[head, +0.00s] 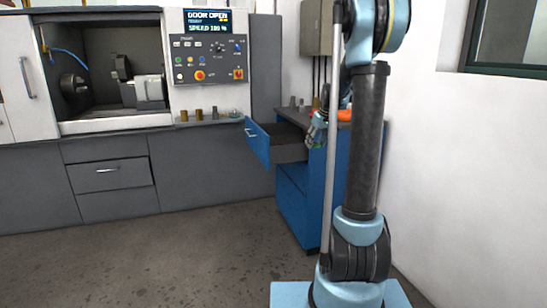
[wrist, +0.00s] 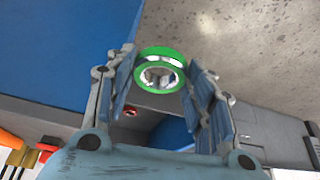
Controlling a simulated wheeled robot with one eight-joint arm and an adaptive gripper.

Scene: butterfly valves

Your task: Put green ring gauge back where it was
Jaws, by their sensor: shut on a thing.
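The green ring gauge (wrist: 161,50) is a short ring with a bright metal bore, seen in the wrist view. It sits between the two fingers of my gripper (wrist: 160,70), which is shut on it. In the head view my gripper (head: 318,130) is small and partly hidden by my arm, beside the open drawer of the blue cabinet (head: 303,205). The ring cannot be made out clearly there. The drawer's blue front (head: 257,143) is pulled out to the left; most of its inside is hidden from the head view.
Several small metal pieces (head: 300,104) stand on the cabinet top, with an orange item (head: 344,115) near my arm. Brass and grey cylinders (head: 199,114) stand on the grey bench left of the drawer. The lathe (head: 120,80) is at the back left. The floor in front is clear.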

